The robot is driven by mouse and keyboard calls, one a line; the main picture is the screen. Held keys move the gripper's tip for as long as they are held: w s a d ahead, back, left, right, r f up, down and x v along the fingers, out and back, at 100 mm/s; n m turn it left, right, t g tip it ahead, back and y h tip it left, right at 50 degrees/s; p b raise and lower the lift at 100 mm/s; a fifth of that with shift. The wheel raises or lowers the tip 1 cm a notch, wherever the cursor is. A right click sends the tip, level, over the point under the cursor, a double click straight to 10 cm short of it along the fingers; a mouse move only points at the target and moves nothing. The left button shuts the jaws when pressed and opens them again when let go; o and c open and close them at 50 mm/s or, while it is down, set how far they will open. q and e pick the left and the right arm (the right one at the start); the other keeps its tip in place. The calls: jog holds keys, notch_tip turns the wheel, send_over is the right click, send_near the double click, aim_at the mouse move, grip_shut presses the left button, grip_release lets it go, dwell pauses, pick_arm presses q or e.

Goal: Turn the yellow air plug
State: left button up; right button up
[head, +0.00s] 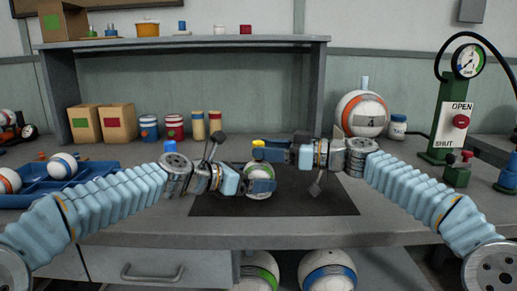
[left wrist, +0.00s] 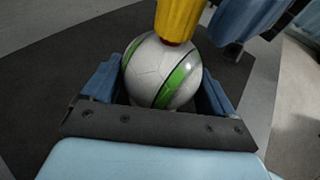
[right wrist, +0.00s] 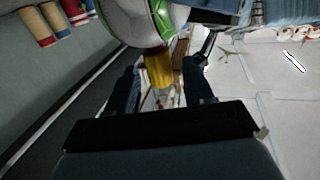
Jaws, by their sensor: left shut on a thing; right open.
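The white ball with green stripes (head: 257,171) is held above the dark mat between the fingers of my left gripper (head: 258,186), which is shut on it. In the left wrist view the ball (left wrist: 160,75) fills the space between the fingers. The yellow air plug (left wrist: 179,18) stands at the top of the ball, with a red tip at the ball's surface. My right gripper (head: 266,154) is above the ball and open. In the right wrist view the plug (right wrist: 158,70) lies between its spread fingers, with gaps at both sides.
The dark mat (head: 320,203) lies under the grippers. A blue tray (head: 100,185) with balls is at the left. A green pump stand with a gauge (head: 452,105) is at the right.

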jog(key=shift+x, duration=1.2)
jog(key=c, duration=0.9)
jog(key=shift+c, duration=0.2)
